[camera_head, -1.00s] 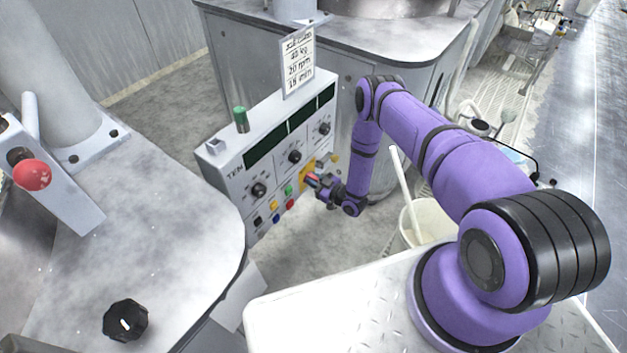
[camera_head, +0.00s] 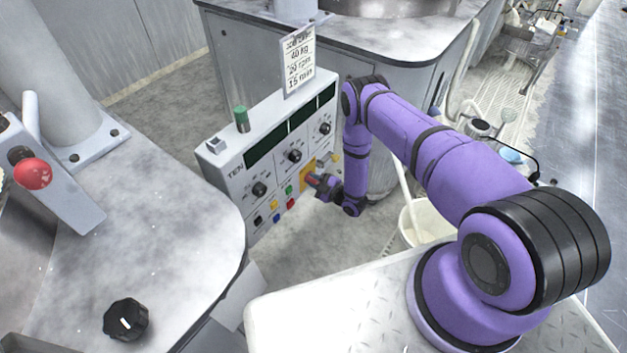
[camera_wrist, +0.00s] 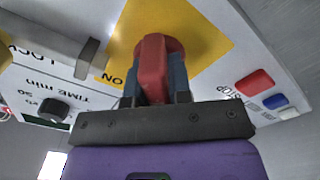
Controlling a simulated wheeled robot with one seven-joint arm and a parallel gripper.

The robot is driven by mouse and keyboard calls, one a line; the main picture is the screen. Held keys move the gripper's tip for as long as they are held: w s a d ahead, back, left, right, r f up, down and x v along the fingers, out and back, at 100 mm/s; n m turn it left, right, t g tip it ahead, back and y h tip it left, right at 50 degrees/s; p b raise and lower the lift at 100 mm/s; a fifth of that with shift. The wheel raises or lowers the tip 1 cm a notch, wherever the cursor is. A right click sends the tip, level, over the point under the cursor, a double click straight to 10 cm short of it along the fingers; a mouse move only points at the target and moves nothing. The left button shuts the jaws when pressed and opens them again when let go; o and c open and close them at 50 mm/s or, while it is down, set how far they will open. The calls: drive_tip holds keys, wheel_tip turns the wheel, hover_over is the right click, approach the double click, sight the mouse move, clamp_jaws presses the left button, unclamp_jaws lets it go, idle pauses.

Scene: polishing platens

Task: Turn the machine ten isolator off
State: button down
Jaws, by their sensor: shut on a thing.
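The machine ten control box (camera_head: 270,150), marked TEN, stands between the two machines. Its isolator is a red handle (camera_wrist: 153,68) on a yellow plate (camera_wrist: 185,30) in the wrist view. The word ON is printed beside the plate. In the head view the yellow plate (camera_head: 306,178) shows low on the right part of the panel, partly covered by my gripper. My gripper (camera_head: 318,182) is shut on the red handle; in the wrist view its two fingers (camera_wrist: 155,88) sit on either side of the handle.
Beside the isolator are a grey LOCK tab (camera_wrist: 90,58), a red STOP button (camera_wrist: 254,82) and a blue button (camera_wrist: 275,101). Black knobs (camera_head: 294,156) sit above. A white bucket (camera_head: 425,222) stands right of the box. A grey machine top (camera_head: 150,220) lies at left.

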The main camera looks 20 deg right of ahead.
idle(0.4)
drive_tip(key=c, duration=1)
unclamp_jaws()
drive_tip(key=shift+c, duration=0.2)
drive_tip(key=v, duration=1.1)
